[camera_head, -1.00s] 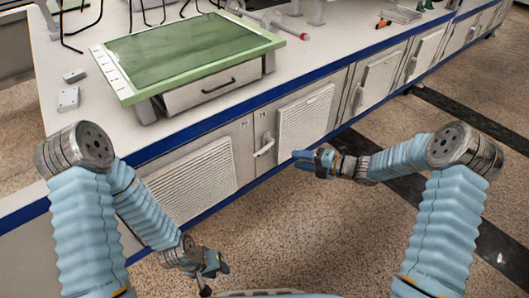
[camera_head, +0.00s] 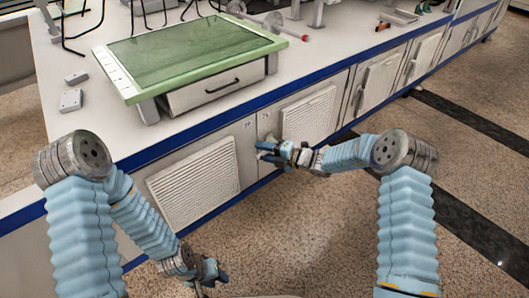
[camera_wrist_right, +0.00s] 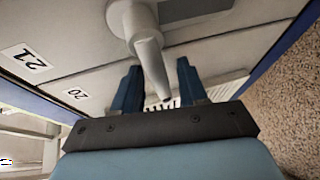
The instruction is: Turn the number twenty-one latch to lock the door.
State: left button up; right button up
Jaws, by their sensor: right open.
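The latch is a pale grey handle with a round hub and a tapering lever (camera_wrist_right: 150,55), in the right wrist view. A 21 label (camera_wrist_right: 25,57) is on the panel to its left, with a 20 label (camera_wrist_right: 75,93) below it. My right gripper (camera_wrist_right: 159,66) is open, with its blue fingers on either side of the lever; I cannot tell whether they touch it. In the head view my right gripper (camera_head: 264,150) is at the cabinet front and largely hides the latch. My left gripper (camera_head: 215,279) hangs low, away from the cabinet; its jaw state is unclear.
A louvred door (camera_head: 308,115) stands right of the latch and another louvred panel (camera_head: 195,180) stands left. The blue counter edge (camera_head: 220,117) runs above. The speckled floor in front is clear.

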grip_shut()
